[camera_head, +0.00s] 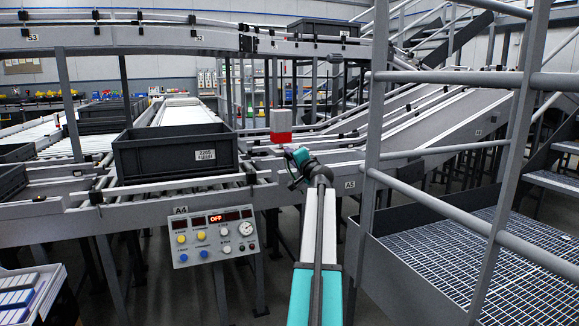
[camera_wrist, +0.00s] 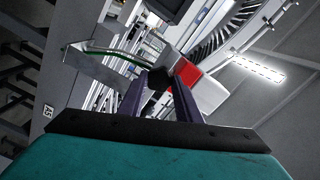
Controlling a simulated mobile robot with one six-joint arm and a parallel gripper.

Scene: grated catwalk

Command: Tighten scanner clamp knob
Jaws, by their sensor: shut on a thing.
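The scanner (camera_head: 280,125) is a light grey box with a red lower part, standing at the conveyor's edge in the head view. In the wrist view its red and white body (camera_wrist: 205,88) is just right of the fingers. My gripper (camera_head: 296,160) reaches to just below the scanner; the arm hides part of that spot. In the wrist view my gripper (camera_wrist: 160,88) has its two purple fingers shut on a small dark knob (camera_wrist: 157,77). The fingers cover most of the knob, and its turn angle cannot be told.
A dark grey tote (camera_head: 175,155) sits on the roller conveyor left of my arm. A control panel (camera_head: 213,236) with an OFF display hangs below. A grey ladder-like railing (camera_head: 370,150) and a grated platform (camera_head: 480,262) stand close on the right.

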